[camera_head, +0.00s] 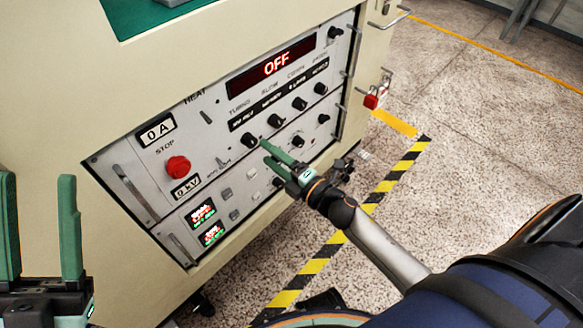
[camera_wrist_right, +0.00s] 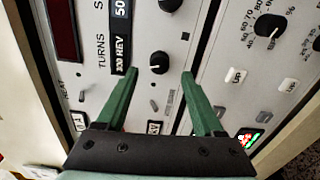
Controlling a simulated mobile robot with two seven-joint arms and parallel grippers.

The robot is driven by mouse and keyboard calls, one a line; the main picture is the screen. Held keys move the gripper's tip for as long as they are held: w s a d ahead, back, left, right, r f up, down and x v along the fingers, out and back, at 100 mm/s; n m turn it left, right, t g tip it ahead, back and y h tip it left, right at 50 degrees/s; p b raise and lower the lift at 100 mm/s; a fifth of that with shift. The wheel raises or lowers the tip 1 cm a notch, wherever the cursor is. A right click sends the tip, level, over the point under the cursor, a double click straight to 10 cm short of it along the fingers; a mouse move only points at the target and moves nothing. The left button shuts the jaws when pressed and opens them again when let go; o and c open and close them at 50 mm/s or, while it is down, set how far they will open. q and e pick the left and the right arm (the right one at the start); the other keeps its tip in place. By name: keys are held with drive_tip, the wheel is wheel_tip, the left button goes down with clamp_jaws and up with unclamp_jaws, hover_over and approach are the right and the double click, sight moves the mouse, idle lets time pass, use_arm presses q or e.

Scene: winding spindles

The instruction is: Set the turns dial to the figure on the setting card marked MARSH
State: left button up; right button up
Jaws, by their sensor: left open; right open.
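The turns dial is a black knob (camera_head: 250,140) on the grey control panel (camera_head: 150,150), at the left end of a row of similar knobs. My left gripper (camera_head: 40,178) is open and empty at the left edge. No card marked MARSH can be made out.
The panel has a display (camera_head: 276,67) reading OFF, a red stop button (camera_head: 178,168), small switches and metal handles. A red padlock (camera_head: 371,102) hangs on the cabinet's right side. Striped tape (camera_head: 380,190) marks the speckled floor, which is open to the right.

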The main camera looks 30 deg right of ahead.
use_arm(q)
drive_tip(key=shift+a+r+p, duration=0.1)
drive_tip(key=shift+r+p, duration=0.3)
drive_tip(key=shift+r, duration=0.15)
use_arm(e)
drive_tip(key=v, duration=0.7)
drive_tip(key=shift+s, duration=0.3)
use_arm(q)
drive_tip(key=shift+f, duration=0.1)
use_arm(e)
drive_tip(key=shift+d, duration=0.1)
